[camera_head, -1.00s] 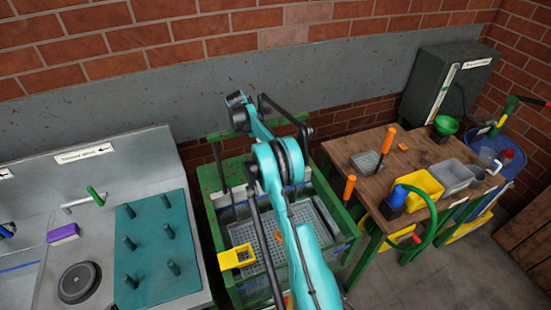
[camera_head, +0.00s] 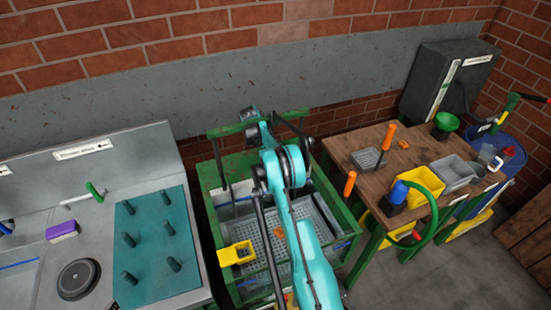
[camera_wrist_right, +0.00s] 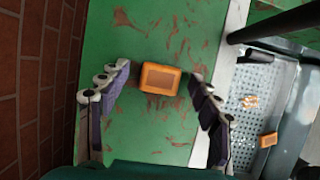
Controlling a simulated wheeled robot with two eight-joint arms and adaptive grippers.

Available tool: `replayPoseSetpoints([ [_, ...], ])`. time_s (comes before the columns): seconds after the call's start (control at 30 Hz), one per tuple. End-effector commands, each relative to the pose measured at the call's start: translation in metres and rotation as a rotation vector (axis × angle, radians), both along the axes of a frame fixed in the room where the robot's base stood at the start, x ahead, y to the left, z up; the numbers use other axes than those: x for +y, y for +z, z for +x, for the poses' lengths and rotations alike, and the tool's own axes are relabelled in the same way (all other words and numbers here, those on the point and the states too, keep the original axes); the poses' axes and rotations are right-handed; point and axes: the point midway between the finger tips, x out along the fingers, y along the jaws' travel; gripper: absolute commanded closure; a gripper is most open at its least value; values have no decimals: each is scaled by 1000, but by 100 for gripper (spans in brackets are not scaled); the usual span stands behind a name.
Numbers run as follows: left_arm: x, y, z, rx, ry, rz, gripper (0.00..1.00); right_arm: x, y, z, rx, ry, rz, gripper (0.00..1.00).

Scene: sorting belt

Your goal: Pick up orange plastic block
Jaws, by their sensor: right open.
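An orange plastic block (camera_wrist_right: 160,79) lies on a worn green painted surface (camera_wrist_right: 150,125) in the right wrist view. My right gripper (camera_wrist_right: 159,73) is open, with one finger to the left of the block and one to the right. Both fingers look apart from it. In the head view my teal right arm reaches over the green frame, and the gripper's fingers and this block are hidden there. Another orange block (camera_wrist_right: 268,139) lies in the grey perforated tray (camera_wrist_right: 245,115). My left gripper is not in view.
A yellow bin (camera_head: 237,254) hangs at the green frame's left side. A sink with a pegged teal mat (camera_head: 150,250) stands left. A wooden table (camera_head: 354,147) on the right holds bins and tools. A brick wall (camera_wrist_right: 30,90) is close beside the gripper.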

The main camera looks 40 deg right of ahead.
Motion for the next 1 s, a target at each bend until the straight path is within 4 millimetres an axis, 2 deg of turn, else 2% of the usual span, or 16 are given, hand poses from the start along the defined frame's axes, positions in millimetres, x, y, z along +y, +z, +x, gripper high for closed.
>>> replayPoseSetpoints([
  [0.03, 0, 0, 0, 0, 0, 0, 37, 0, 0, 0, 0, 0, 0, 36],
  [0.07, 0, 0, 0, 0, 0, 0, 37, 0, 1, 0, 0, 0, 0, 42],
  [0.23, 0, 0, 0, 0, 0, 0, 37, 0, 1, 0, 0, 0, 0, 86],
  [0.27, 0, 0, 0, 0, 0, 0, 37, 0, 1, 0, 0, 0, 0, 88],
  [0.67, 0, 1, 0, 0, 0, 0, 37, 0, 6, 0, 0, 0, 0, 89],
  [0.77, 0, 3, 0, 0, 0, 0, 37, 0, 16, 0, 0, 0, 0, 89],
  [0.93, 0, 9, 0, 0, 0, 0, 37, 0, 46, 0, 0, 0, 0, 89],
  [1.0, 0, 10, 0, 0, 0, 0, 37, -11, 53, -13, 1, -4, 0, 89],
])
